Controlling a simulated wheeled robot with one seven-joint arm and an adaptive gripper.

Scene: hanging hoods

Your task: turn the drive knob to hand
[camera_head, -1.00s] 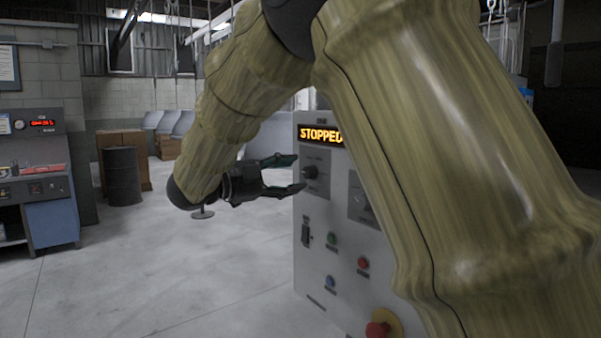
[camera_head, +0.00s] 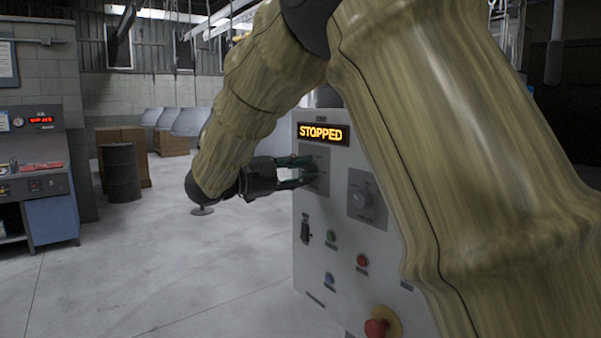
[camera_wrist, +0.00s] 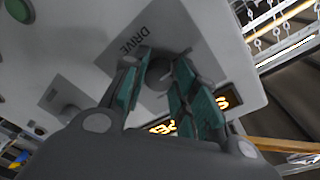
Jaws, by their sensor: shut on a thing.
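The drive knob (camera_wrist: 158,74) is a dark round knob on a grey plate marked DRIVE in the wrist view. My gripper (camera_head: 308,172) is at the upper left of the grey control panel (camera_head: 318,264), under the lit STOPPED display (camera_head: 323,133). Its two green-padded fingers (camera_wrist: 160,84) stand on either side of the knob and are shut on it. The fingers hide most of the knob in the head view, and its pointer and position labels cannot be read.
A second knob (camera_head: 362,200) sits right of the drive plate. Below are a switch (camera_head: 305,232), green (camera_head: 330,236), red (camera_head: 362,261) and blue (camera_head: 328,279) buttons, and a red emergency stop (camera_head: 377,328). A console (camera_head: 40,185) and drum (camera_head: 122,173) stand left. The floor between is clear.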

